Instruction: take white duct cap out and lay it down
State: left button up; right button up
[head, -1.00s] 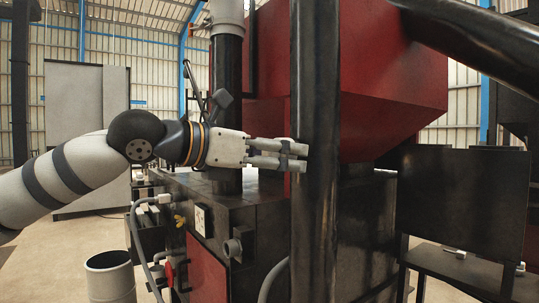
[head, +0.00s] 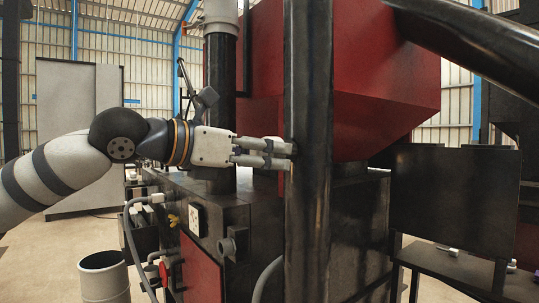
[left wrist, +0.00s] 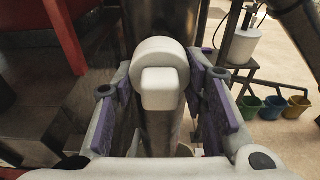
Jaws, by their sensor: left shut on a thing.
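The white duct cap (left wrist: 160,62), a round disc with a blocky grip (left wrist: 163,90), is in the middle of the left wrist view. My left gripper (left wrist: 168,85) is shut on it, with purple finger pads on both sides. In the head view my left gripper (head: 290,154) reaches from the left, above the dark machine body (head: 265,225), its fingertips close to a black post (head: 308,150) in the picture. I cannot make out the cap clearly there. What lies behind the cap is partly hidden. My right gripper is not in view.
A red hopper (head: 375,80) stands behind the post, and a black pipe (head: 220,100) rises behind my gripper. A grey open bin (head: 104,277) stands on the floor at left. Green, blue and yellow buckets (left wrist: 275,107) and a white container (left wrist: 243,46) are at right in the left wrist view.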

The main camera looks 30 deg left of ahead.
pick_arm(q)
jog(key=shift+v, duration=0.95)
jog(key=shift+s+f, duration=0.15)
jog(key=shift+v, duration=0.85)
jog(key=shift+a+f, duration=0.1)
jog(key=shift+f, duration=0.05)
